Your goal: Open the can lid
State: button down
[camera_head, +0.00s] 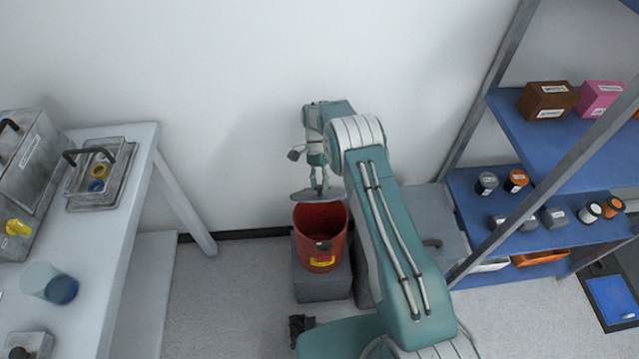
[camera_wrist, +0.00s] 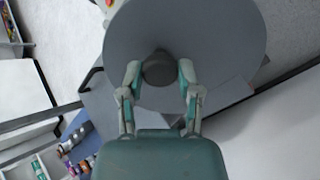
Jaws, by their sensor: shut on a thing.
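The red can (camera_head: 320,240) stands upright on a grey block (camera_head: 322,284) by the wall, and its mouth is visible from above. The grey round lid (camera_head: 311,196) is above the can's rim, tilted and apart from most of the mouth. My gripper (camera_head: 318,182) is above it, holding the lid by its knob. In the wrist view the lid (camera_wrist: 188,30) fills the upper middle, and my gripper (camera_wrist: 158,72) has its two fingers on either side of the dark knob (camera_wrist: 159,68). The can is largely hidden behind the lid in the wrist view.
A table (camera_head: 128,185) at left carries a metal tray (camera_head: 103,188), a box and a cup (camera_head: 48,283). A blue shelf (camera_head: 540,160) with small jars and boxes stands at right. A grey cabinet (camera_head: 430,215) is close beside my arm. Floor is clear at front left.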

jog(key=shift+f, duration=0.1)
jog(key=shift+c, duration=1.5)
grip_release()
jog(key=shift+w+a, duration=0.1)
notch_tip(320, 180, up, 10)
jog(key=shift+a+f, duration=0.1)
